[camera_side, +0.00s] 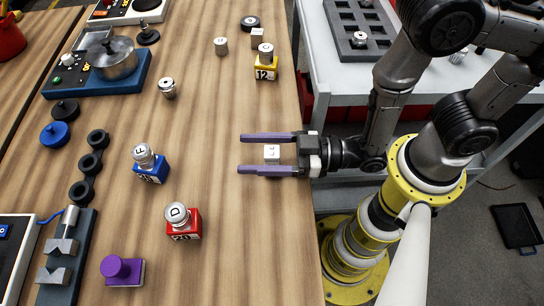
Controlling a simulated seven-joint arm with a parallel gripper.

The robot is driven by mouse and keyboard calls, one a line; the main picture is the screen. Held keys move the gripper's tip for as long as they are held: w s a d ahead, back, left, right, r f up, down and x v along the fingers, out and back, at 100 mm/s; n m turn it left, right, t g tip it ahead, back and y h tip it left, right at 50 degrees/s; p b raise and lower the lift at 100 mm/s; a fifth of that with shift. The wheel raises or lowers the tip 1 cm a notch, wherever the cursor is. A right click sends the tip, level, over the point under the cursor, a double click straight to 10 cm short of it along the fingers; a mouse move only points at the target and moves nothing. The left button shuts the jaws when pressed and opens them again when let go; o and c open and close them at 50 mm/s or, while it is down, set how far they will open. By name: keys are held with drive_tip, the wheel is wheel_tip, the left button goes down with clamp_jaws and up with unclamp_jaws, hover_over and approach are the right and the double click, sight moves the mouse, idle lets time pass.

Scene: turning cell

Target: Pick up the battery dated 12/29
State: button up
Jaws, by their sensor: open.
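My gripper (243,154) has two long purple fingers, spread apart and pointing left over the wooden table. A small whitish block (271,153) with dark marks shows between the fingers, with gaps on both sides. I cannot read a date 12/29 on anything, so I cannot tell which thing is that battery. Silvery cylindrical pieces stand on a yellow block (266,73) marked 12, on a blue block (151,173) and on a red block (184,231). The piece on blue (144,154) shows F; the piece on red (177,213) shows D.
Loose silvery pieces (168,87) and (221,45) stand on the table. A purple knobbed block (122,269), a dark ringed holder (91,162) and a blue device (98,72) are at left. A grey tray (344,48) lies on the side bench.

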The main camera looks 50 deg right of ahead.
clamp_jaws()
drive_tip(key=shift+r, duration=0.2)
idle(0.3)
